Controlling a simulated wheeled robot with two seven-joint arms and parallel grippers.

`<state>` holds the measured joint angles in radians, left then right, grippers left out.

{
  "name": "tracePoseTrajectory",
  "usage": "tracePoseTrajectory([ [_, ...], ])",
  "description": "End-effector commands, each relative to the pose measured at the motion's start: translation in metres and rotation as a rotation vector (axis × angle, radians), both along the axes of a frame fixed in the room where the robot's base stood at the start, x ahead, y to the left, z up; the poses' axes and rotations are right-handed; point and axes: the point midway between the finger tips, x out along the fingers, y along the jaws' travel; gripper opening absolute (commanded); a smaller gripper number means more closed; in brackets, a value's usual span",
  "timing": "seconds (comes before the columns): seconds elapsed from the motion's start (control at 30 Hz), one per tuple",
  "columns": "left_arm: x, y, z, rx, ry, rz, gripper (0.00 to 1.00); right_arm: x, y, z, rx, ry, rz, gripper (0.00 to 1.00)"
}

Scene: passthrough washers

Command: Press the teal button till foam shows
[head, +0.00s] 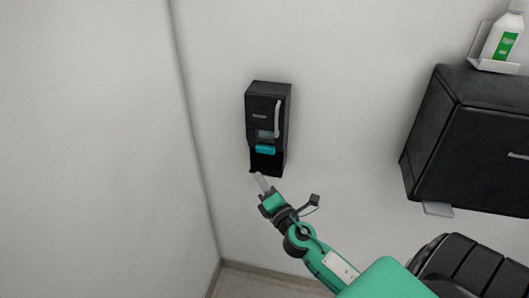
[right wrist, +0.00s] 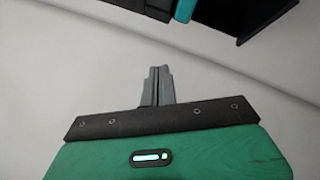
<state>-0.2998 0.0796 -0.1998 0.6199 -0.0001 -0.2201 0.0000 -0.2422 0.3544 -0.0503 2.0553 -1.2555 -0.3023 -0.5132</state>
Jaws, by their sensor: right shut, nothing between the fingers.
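A black dispenser (head: 262,105) is fixed to the wall in the head view, with a teal button (head: 265,150) low on its front, above a dark recess. My right gripper (head: 259,177) is shut and empty, just below the dispenser and apart from the button. In the right wrist view, the shut fingers (right wrist: 158,85) point up toward the dispenser (right wrist: 245,12), whose underside shows along the top edge. A piece of the teal button (right wrist: 184,9) shows there too. No foam is visible. My left gripper is out of view.
A large black wall unit (head: 475,140) hangs at the right. A white bottle with a green label (head: 502,38) stands in a holder above it. A wall corner runs down left of the dispenser. The wall between the dispenser and the large unit is clear.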

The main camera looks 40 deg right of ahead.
Motion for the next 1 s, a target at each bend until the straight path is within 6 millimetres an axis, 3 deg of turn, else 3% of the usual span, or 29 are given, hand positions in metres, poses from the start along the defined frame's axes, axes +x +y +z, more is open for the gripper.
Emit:
tracePoseTrajectory([
  [0.23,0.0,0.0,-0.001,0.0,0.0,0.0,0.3,0.007,0.011,0.001,-0.079,-0.024,-0.004,0.0],
  [0.63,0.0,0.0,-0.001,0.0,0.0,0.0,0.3,0.008,0.011,0.001,-0.086,-0.025,-0.005,0.0],
  [1.0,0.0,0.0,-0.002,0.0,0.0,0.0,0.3,0.033,-0.017,0.0,-0.087,-0.026,-0.004,0.0],
])
